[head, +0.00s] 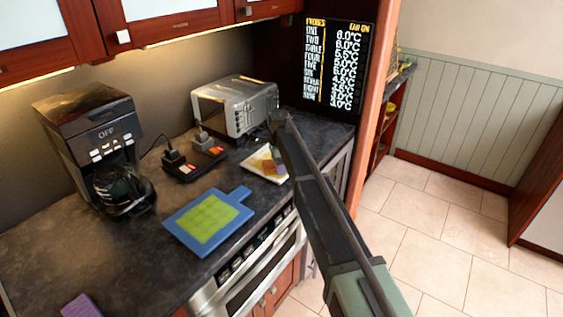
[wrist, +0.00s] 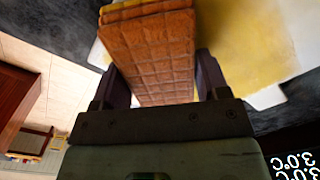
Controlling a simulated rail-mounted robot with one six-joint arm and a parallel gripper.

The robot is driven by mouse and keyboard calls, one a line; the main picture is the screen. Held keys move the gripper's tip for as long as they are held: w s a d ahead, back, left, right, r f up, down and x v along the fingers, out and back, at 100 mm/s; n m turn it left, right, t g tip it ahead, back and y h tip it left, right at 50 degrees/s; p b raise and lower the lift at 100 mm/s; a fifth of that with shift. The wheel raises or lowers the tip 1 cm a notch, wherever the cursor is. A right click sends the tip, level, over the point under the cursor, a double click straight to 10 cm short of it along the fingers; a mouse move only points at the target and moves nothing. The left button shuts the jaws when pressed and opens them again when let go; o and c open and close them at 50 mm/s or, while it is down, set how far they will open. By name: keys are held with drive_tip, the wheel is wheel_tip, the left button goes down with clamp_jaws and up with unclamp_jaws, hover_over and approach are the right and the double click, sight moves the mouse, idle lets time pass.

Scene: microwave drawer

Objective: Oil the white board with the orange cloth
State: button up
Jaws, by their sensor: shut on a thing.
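The white board (head: 253,157) lies on the dark counter in front of the toaster; it also shows in the wrist view (wrist: 268,97). A yellow film covers much of its face, and white shows at edges and corners. My gripper (head: 278,153) is over the board, shut on the orange cloth (wrist: 155,50). The cloth is a quilted block between both fingers in the wrist view, and a small orange patch (head: 269,167) of it shows in the head view. The cloth is at or just above the board; I cannot tell whether it touches. My arm hides the board's right part.
A blue board (head: 178,222) with a green patch lies front left. A purple block (head: 82,306) is at the bottom edge. A coffee maker (head: 95,130), toaster (head: 235,105) and dark switch box (head: 195,160) stand behind. A lit display (head: 338,65) hangs at the back.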

sight(271, 168)
drive_tip(key=shift+s+a, duration=0.65)
drive_tip(key=shift+s, duration=0.35)
drive_tip(key=shift+s+a, duration=0.6)
drive_tip(key=shift+s, duration=0.35)
wheel_tip(271, 168, up, 8)
drive_tip(key=p, duration=0.8)
drive_tip(key=shift+r, duration=0.1)
